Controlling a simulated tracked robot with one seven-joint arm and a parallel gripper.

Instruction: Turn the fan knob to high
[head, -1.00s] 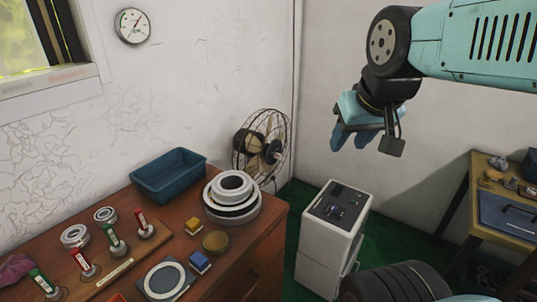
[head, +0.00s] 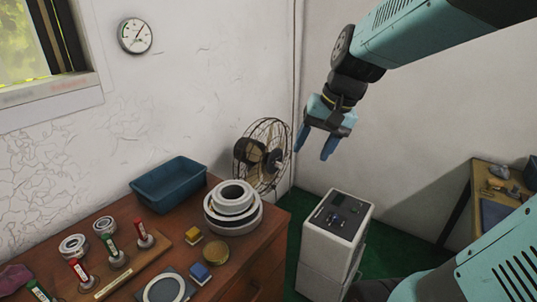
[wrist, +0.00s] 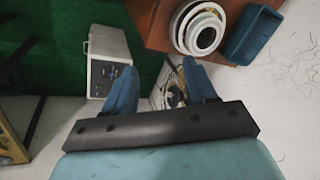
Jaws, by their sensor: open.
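A wire-caged fan (head: 262,155) stands at the back right corner of the wooden bench in the head view. It also shows in the wrist view (wrist: 172,95), partly hidden behind my gripper's fingers. A white cabinet (head: 333,240) stands on the floor right of the bench. Its dark top panel (head: 338,211) carries small controls; which one is the fan knob is too small to tell. The panel also shows in the wrist view (wrist: 104,75), left of my fingers. My gripper (head: 314,153) is open and empty, in the air above and behind the cabinet, right of the fan.
The wooden bench (head: 235,262) holds a blue bin (head: 168,184), stacked bearing rings (head: 233,212), a blue block (head: 200,273) and a yellow block (head: 193,236). Another table (head: 470,205) stands at the right. Green floor shows around the cabinet.

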